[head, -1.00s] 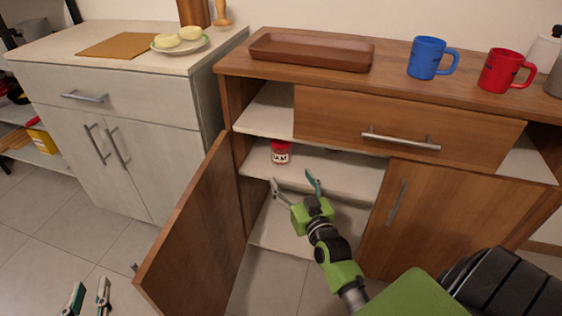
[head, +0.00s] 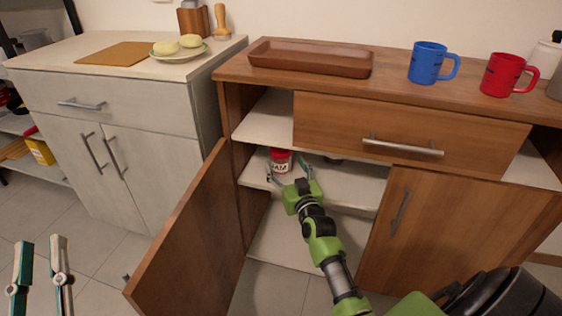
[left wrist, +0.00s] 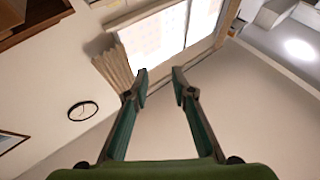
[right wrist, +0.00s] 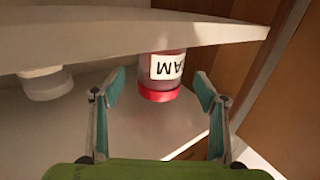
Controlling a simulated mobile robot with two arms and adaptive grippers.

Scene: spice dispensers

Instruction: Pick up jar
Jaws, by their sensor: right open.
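The jar (head: 281,160) has a red lid and a white label, and stands upright on the middle shelf inside the open cabinet. In the right wrist view the jar (right wrist: 167,72) appears upside down, ahead of and between the fingertips. My right gripper (head: 288,174) is open at the shelf's front, with its fingers to either side of the jar in the picture; I cannot tell whether they touch it. My left gripper (head: 41,246) is open and empty at the lower left, away from the cabinet. It also shows open in the left wrist view (left wrist: 160,78).
The open cabinet door (head: 185,235) stands left of my right arm, and the closed door (head: 450,235) is to its right. A pale container (right wrist: 45,84) is on the same shelf. A tray (head: 310,58), blue mug (head: 428,63) and red mug (head: 503,74) stand on the top.

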